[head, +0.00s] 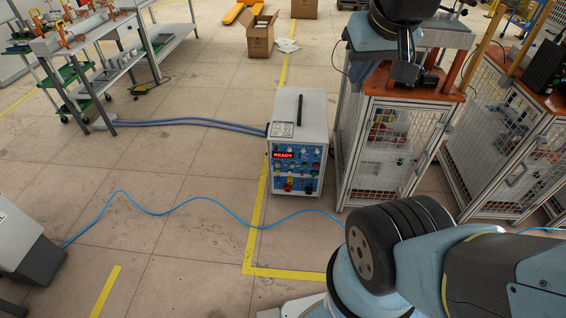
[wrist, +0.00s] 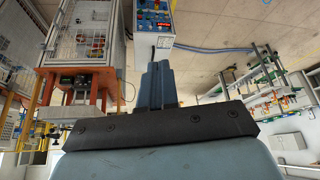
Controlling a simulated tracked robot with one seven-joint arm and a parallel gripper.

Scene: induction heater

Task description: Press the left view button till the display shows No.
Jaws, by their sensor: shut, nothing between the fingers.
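The induction heater (head: 302,112) is a white box on the floor, in the middle of the head view. Its blue front panel (head: 296,170) carries several coloured buttons and knobs. The display (head: 284,155) shows READY in red letters. The left view button is too small to tell from the others. In the wrist view the heater's panel (wrist: 154,18) shows upside down at the top, beyond my gripper (wrist: 159,66). My gripper's blue fingers are together and empty, apart from the panel.
A caged cabinet (head: 384,150) with an orange top stands close to the right of the heater. Grey hoses (head: 190,122) run left from the heater to a workbench (head: 95,40). A blue cable (head: 165,212) crosses the floor in front. The floor before the panel is otherwise clear.

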